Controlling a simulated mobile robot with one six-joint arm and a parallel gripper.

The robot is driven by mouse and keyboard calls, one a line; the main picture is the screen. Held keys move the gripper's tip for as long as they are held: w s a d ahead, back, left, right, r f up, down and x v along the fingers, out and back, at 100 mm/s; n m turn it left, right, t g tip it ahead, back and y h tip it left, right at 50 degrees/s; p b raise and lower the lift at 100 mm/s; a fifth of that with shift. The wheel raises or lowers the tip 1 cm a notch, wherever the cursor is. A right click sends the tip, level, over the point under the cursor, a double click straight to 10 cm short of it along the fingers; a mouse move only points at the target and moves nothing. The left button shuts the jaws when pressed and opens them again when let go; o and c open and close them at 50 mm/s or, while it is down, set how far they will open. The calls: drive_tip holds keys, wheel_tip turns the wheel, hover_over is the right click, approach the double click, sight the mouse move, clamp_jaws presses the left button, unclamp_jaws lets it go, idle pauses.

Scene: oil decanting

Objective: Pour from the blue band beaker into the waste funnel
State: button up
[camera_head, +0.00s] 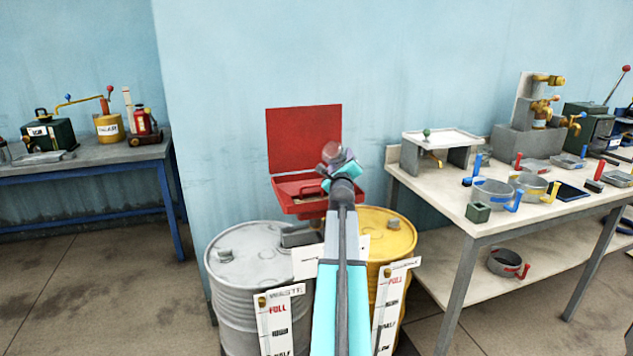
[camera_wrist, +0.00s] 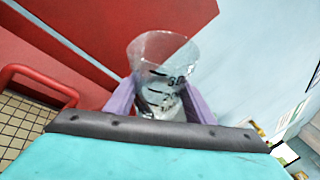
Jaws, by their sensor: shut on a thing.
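My gripper (camera_head: 342,168) is at the end of my outstretched arm, over the red waste funnel (camera_head: 291,189). The funnel is a red box with a raised red lid (camera_head: 303,138) behind it, above the drums. My gripper is shut on a clear beaker (camera_head: 331,152). In the wrist view the beaker (camera_wrist: 160,75) sits between the two purple fingers, with black graduation marks and a wide rim. It looks tilted in the head view. No blue band shows on it, and I cannot tell how much liquid is in it.
A grey waste drum (camera_head: 240,270) and a yellow drum (camera_head: 385,230) stand below, with level gauges in front. At right, a bench (camera_head: 450,200) carries pans, a small stand (camera_head: 436,145) and brass taps. A blue-legged table (camera_head: 90,160) with oil cans stands at left.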

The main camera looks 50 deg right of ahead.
drive_tip(key=shift+d+f+m+g+y+p, duration=0.1)
drive_tip(key=shift+f+m+g+y+p, duration=0.65)
drive_tip(key=shift+p, duration=5)
drive_tip(key=d+m+y+p, duration=0.1)
drive_tip(key=p, duration=0.5)
drive_tip(key=d+r+m+p, duration=0.1)
drive_tip(key=m+p, duration=0.1)
drive_tip(key=p, duration=0.4)
drive_tip(key=shift+s+r+y+p, duration=0.2)
drive_tip(key=shift+s+y+p, duration=0.15)
drive_tip(key=shift+s, duration=0.05)
drive_tip(key=p, duration=0.2)
drive_tip(key=f+m+y+p, duration=0.1)
drive_tip(key=p, duration=0.2)
drive_tip(key=shift+s+d, duration=0.15)
drive_tip(key=shift+d, duration=0.2)
drive_tip(key=shift+p, duration=0.35)
drive_tip(key=shift+d+m, duration=0.1)
drive_tip(key=shift+m, duration=0.15)
drive_tip(key=shift+s+d+r+y, duration=0.1)
drive_tip(key=shift+d+y, duration=0.05)
drive_tip(key=shift+y, duration=0.25)
drive_tip(key=shift+d+r+m, duration=0.1)
drive_tip(key=shift+r+m, duration=0.05)
drive_tip(key=shift+m, duration=0.35)
drive_tip(key=shift+s, duration=0.1)
